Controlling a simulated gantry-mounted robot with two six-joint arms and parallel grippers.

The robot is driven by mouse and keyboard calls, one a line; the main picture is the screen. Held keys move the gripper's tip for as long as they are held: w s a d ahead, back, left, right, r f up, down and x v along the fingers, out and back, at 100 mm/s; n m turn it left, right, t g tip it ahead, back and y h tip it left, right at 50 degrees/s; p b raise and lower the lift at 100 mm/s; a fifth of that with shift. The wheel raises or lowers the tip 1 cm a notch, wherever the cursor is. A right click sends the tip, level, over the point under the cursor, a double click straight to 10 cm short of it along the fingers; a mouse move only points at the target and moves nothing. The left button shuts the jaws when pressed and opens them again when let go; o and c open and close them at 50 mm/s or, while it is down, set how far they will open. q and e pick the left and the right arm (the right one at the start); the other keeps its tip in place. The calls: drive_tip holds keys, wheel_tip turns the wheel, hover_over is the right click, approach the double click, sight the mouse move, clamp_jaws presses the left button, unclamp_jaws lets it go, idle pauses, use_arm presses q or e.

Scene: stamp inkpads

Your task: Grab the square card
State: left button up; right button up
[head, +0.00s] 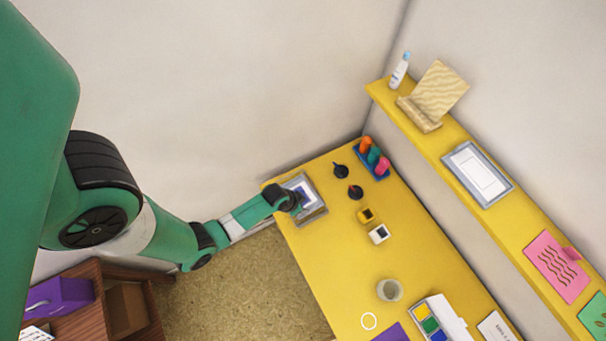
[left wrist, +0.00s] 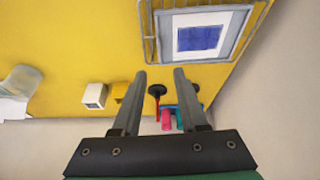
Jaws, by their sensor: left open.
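A white card with a blue-purple square (head: 304,191) lies in a grey tray (head: 315,216) at the far left corner of the yellow table. In the left wrist view the card (left wrist: 198,38) shows near the top, inside the tray's wire-like rim (left wrist: 148,32). My left gripper (head: 297,203) is over the tray in the head view and covers part of it and the card. In the left wrist view its two fingers (left wrist: 160,74) are apart with nothing between them, short of the card in the picture. My right gripper is not in view.
Dark-handled stamps (head: 341,171), a rack of coloured bottles (head: 374,157), yellow (head: 366,215) and white (head: 378,234) blocks, a cup (head: 389,290) and a paint box (head: 437,318) stand on the table. A yellow shelf (head: 437,143) runs along the wall. Table between tray and cup is clear.

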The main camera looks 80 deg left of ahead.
sight(311, 210)
use_arm(q)
drive_tip(key=b+x, duration=0.5)
drive_tip(key=x, duration=0.1)
drive_tip(key=shift+s+f, duration=0.1)
drive_tip(key=shift+w+f+b, duration=0.25)
drive_tip(key=shift+w+b, duration=0.05)
drive_tip(key=shift+b, duration=0.15)
drive_tip(key=b+x, duration=0.4)
drive_tip(key=shift+f, duration=0.55)
clamp_jaws()
idle(0.3)
